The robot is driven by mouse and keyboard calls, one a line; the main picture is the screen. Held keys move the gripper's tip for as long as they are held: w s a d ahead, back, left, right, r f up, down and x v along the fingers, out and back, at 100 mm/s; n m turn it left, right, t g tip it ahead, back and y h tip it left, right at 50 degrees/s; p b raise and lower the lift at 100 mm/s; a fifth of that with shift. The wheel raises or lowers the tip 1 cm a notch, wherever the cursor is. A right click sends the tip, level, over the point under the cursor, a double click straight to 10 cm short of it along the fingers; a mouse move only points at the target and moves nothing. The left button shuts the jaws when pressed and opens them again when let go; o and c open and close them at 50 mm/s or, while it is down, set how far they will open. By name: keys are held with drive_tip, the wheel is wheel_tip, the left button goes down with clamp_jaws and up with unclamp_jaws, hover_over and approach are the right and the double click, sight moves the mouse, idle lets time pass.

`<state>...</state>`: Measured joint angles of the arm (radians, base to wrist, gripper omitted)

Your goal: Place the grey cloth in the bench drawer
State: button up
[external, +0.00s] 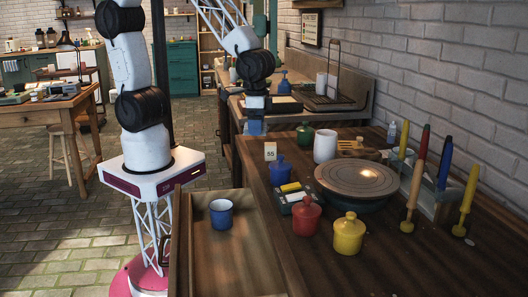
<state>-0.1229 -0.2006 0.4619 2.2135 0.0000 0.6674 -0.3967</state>
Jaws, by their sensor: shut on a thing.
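The bench drawer (238,268) is pulled open at the lower middle, with a blue mug (221,216) in it. My gripper (255,119) is beyond the drawer, near the left edge of the bench's far part. It points down and is shut on a small blue thing just below its dark body. The thing's shape is too small to make out, and I cannot tell how much of the blue is gripper. I cannot make out a grey cloth in this view.
On the bench (390,255) stand a red jar (306,217), a yellow jar (349,236), a blue jar (281,171), a white cup (325,146) and a round turntable (356,180). Upright brushes (415,178) line the right side. The drawer's floor around the mug is clear.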

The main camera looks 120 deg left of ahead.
drive_tip(key=w+d+m, duration=0.2)
drive_tip(key=w+d, duration=0.5)
drive_tip(key=m, duration=0.4)
hover_over(233, 286)
wheel_tip(233, 286, down, 16)
drive_tip(key=shift+d+f, duration=0.1)
drive_tip(key=shift+f, duration=0.2)
drive_tip(key=shift+f, duration=0.1)
drive_tip(key=shift+f, duration=3.05)
drive_tip(key=shift+f, duration=0.1)
drive_tip(key=shift+f, duration=1.75)
